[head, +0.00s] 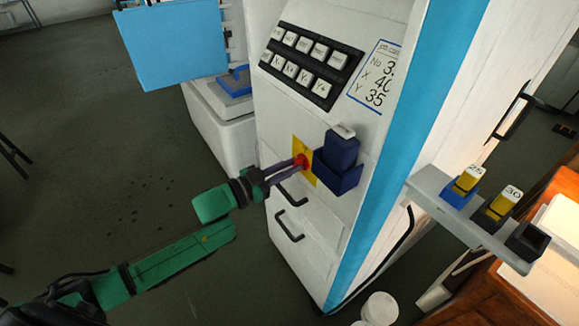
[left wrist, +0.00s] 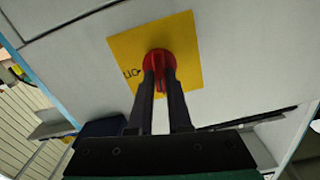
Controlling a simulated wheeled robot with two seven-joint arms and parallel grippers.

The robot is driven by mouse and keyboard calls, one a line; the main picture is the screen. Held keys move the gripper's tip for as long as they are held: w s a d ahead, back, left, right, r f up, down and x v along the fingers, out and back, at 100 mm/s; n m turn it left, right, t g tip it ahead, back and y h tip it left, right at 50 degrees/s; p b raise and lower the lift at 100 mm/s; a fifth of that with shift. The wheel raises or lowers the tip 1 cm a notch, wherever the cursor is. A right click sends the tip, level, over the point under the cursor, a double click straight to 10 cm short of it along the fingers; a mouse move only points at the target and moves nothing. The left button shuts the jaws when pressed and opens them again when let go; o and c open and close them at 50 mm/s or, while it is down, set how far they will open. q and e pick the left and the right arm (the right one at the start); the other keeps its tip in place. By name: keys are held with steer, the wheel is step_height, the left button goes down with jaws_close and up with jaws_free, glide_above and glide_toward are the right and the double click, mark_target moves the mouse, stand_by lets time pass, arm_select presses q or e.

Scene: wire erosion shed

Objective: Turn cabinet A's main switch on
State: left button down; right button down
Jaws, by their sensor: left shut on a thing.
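Cabinet A's main switch shows as a red knob (head: 301,161) on a yellow plate (head: 310,178) on the front of the white and blue cabinet (head: 270,95). My left gripper (head: 294,168) reaches in from the left and is shut on the knob. In the left wrist view my left gripper (left wrist: 159,82) has one finger on each side of the red knob (left wrist: 158,55). Small dark marks show at the left of the yellow plate (left wrist: 187,40), too blurred to read surely. My right gripper is not in view.
A dark blue holder (head: 340,180) with a block in it juts out right beside the switch. A black key panel (head: 310,62) sits above. A grey shelf (head: 430,188) with yellow-topped pieces stands at the right.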

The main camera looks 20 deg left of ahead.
arm_select(q)
steer(key=shift+s+d+f+m+b, duration=0.1)
steer(key=shift+m+b, duration=0.8)
steer(key=shift+m, duration=1.7)
steer(key=shift+f+m+b, duration=0.15)
steer(key=shift+m+b, duration=0.75)
steer(key=shift+m, duration=1.7)
steer(key=shift+s+d+f+m+b, duration=0.1)
steer(key=shift+m+b, duration=0.8)
steer(key=shift+m, duration=1.7)
steer(key=c, duration=0.8)
jaws_free()
steer(key=shift+c, duration=0.2)
steer(key=shift+a, duration=0.1)
steer(key=b+v, duration=0.1)
steer(key=v, duration=1.3)
steer(key=shift+s, duration=0.25)
